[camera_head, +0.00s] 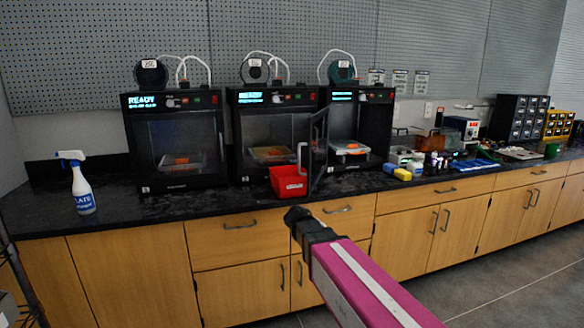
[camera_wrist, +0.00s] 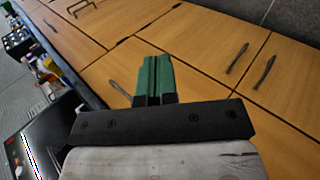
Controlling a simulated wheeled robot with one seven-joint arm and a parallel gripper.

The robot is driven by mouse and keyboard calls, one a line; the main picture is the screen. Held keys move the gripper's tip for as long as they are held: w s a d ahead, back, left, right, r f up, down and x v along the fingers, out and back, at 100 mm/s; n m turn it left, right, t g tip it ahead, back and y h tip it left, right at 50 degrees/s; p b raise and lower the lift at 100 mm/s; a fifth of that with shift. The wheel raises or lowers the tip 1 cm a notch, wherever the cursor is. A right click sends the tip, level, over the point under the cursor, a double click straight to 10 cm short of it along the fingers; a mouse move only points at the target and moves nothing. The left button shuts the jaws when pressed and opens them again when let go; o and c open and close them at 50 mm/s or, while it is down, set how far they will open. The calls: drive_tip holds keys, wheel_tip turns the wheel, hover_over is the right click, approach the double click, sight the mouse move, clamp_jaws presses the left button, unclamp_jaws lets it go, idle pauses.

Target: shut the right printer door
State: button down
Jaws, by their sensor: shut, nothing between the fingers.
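The right printer (camera_head: 378,135) is a black box on the counter with a lit display and an orange piece on its plate. Its dark-framed clear door (camera_head: 319,150) stands open, swung out from the printer's left side toward me. My gripper (camera_head: 297,214) is in front of the counter, in front of the wooden drawers, below and apart from the door. In the wrist view its green fingers (camera_wrist: 153,78) are together with nothing between them, over cabinet fronts. The door cannot be clearly made out in the wrist view.
A red bin (camera_head: 288,182) stands just left of the open door. The middle printer (camera_head: 272,135) and left printer (camera_head: 178,145) look closed. A yellow block (camera_head: 402,174) and small bottles sit right of the right printer. A spray bottle (camera_head: 81,190) stands far left.

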drive_tip(key=w+a+r+n+t+h, duration=0.1)
drive_tip(key=w+a+r+t+h, duration=0.2)
drive_tip(key=a+r, duration=0.95)
drive_tip(key=w+a+r+n+t+h, duration=0.1)
drive_tip(key=a+r+n+t+h, duration=0.3)
drive_tip(key=a+r, duration=0.85)
drive_tip(key=w+d+m+t+y, duration=0.1)
drive_tip(key=w+d, duration=0.5)
drive_tip(key=d, duration=0.6)
drive_tip(key=shift+w+r+m, duration=0.15)
drive_tip(key=shift+r+m, duration=0.25)
drive_tip(key=shift+m, duration=0.2)
drive_tip(key=shift+d, duration=0.2)
